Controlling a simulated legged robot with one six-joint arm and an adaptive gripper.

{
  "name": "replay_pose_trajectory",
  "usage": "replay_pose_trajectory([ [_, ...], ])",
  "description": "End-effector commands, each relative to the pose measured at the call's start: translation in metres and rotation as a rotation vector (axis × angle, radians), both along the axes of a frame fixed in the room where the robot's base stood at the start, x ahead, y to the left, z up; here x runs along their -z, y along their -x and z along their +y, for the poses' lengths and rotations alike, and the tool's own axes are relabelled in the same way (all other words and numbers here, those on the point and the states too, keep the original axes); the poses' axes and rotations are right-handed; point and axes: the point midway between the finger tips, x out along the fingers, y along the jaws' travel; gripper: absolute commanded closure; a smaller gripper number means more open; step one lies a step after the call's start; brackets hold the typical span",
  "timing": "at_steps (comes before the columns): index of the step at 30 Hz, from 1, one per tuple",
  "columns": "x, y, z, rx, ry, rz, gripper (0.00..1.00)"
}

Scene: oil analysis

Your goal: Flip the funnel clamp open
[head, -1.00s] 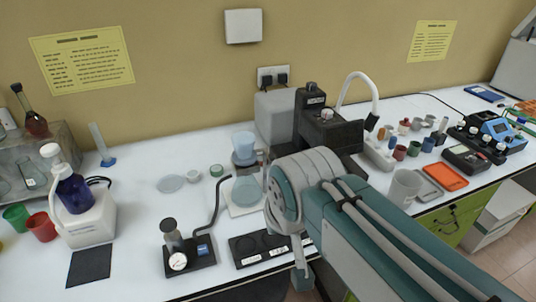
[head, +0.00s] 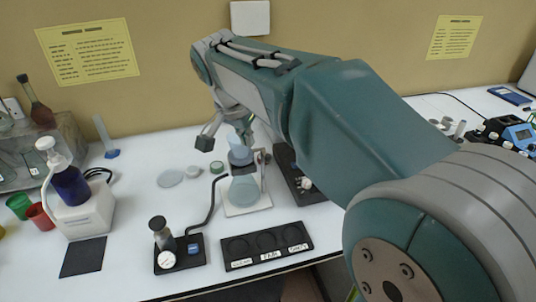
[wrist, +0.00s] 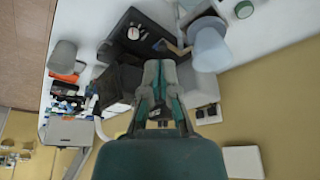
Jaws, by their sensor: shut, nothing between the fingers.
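The translucent blue funnel (head: 239,151) stands upright above a flask (head: 244,190) on a white base. The funnel also shows in the wrist view (wrist: 209,46), to the right of my fingers. A thin, reddish-grey piece that looks like the clamp (head: 261,158) stands at the funnel's right side; a tan piece shows beside the funnel in the wrist view (wrist: 177,47). Whether the clamp is open or closed is too small to tell. My gripper (head: 206,142) is up and left of the funnel, apart from it. In the wrist view its fingers (wrist: 159,68) are together and empty.
A gauge pump (head: 168,245) with a black hose stands front left of the flask, beside a black labelled tray (head: 267,245). A black device (head: 300,178) stands close on the right. Small dishes (head: 171,178) lie left. My arm hides much of the right bench.

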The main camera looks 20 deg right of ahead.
Motion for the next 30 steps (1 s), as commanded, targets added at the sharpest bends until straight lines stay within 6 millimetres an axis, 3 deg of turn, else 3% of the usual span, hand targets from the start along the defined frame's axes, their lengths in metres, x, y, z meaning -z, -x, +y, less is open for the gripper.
replay_pose_trajectory([
  [13, 0.007, -0.002, -0.002, 0.003, -0.001, 0.001, 1.0],
  [30, 0.098, -0.029, -0.029, 0.006, -0.001, -0.001, 1.0],
])
